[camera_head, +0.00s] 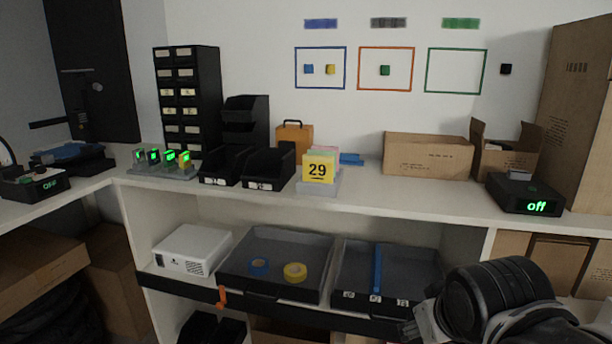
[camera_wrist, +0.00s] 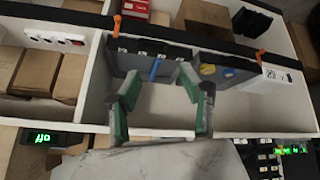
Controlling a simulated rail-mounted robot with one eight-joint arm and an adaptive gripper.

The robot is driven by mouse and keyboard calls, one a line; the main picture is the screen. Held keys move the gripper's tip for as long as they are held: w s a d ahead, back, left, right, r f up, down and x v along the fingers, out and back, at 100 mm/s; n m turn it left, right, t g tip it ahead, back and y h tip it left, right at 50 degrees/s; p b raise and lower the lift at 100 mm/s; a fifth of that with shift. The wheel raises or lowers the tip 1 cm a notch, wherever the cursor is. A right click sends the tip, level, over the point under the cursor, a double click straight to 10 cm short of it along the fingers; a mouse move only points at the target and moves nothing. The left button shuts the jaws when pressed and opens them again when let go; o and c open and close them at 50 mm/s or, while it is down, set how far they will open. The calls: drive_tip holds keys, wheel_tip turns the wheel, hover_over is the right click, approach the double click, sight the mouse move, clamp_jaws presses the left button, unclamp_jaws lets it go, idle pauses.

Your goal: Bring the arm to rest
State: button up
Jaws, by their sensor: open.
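My gripper (camera_wrist: 160,84) is open and empty in the wrist view, its two green-padded fingers spread apart. It hangs in front of the shelf unit, with the open grey drawer trays beyond its fingertips. In the head view my black arm shows at the lower right, in front of the shelf; the fingers are not clearly visible there.
The right tray (camera_head: 344,298) holds a blue bar; the left tray (camera_head: 228,274) holds blue and yellow tape rolls. Both jut from the shelf below the white counter (camera_head: 400,195). A device reading "off" (camera_head: 525,196) and cartons stand at right. Black bins and drawers stand at left.

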drive_tip(key=s+f+m, duration=0.1)
drive_tip(key=s+m, duration=0.1)
drive_tip(key=s, duration=0.2)
wheel_tip(320, 180, up, 18)
drive_tip(key=p, duration=1.8)
drive_tip(key=shift+d+f+y, duration=0.15)
drive_tip(key=shift+d+y, duration=0.05)
drive_tip(key=shift+y, duration=0.1)
drive_tip(key=shift+s, duration=0.1)
